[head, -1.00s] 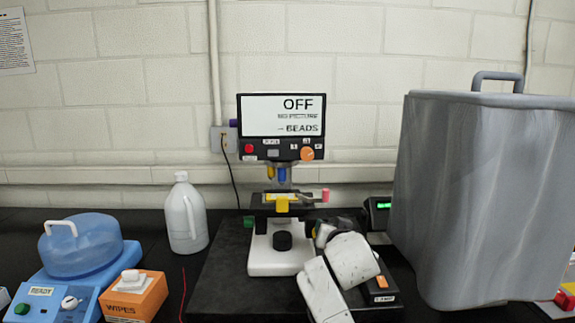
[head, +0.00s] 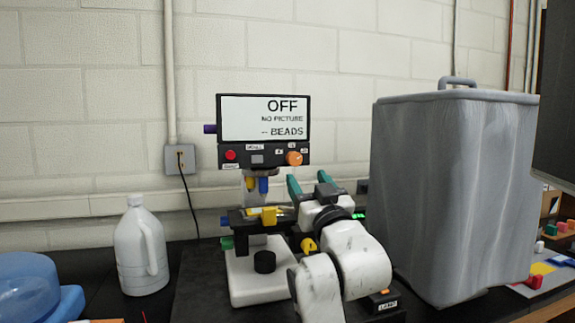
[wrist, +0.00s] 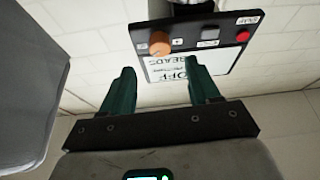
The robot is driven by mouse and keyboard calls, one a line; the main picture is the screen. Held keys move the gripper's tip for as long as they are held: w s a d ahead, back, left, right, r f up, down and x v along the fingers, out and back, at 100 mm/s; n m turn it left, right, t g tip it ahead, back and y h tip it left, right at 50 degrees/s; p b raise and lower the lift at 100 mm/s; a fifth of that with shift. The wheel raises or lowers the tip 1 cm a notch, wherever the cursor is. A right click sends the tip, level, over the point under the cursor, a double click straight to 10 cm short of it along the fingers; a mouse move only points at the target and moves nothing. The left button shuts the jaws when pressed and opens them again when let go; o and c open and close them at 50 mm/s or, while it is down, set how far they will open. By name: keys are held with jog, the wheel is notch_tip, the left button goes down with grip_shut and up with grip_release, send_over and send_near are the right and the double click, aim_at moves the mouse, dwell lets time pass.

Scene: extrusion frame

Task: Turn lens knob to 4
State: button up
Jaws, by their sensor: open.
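The microscope's screen unit (head: 264,119) reads "OFF", "NO PICTURE" and "BEADS". An orange round knob (head: 294,158) sits at the right of its lower panel, with small labels around it. I cannot read a "lens" label or the knob's setting. In the wrist view, where the panel looks upside down, the orange knob (wrist: 160,43) lies beyond and roughly between my fingertips, not touched. My gripper (head: 314,183) is below and slightly right of the knob, its teal fingers spread and pointing up. In the wrist view my gripper (wrist: 159,68) is open and empty.
A red button (head: 231,155) shares the panel, and a purple knob (head: 210,128) is at the screen's left side. The microscope stage (head: 262,216) lies below. A large grey covered bin (head: 450,200) stands close on the right. A white jug (head: 141,247) stands at left.

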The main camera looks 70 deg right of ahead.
aim_at(296, 162)
jog(key=p+x, duration=0.1)
jog(key=x, duration=0.7)
jog(key=shift+f, duration=0.1)
jog(key=shift+c, duration=0.4)
jog(key=c, duration=0.9)
jog(key=shift+c, duration=0.2)
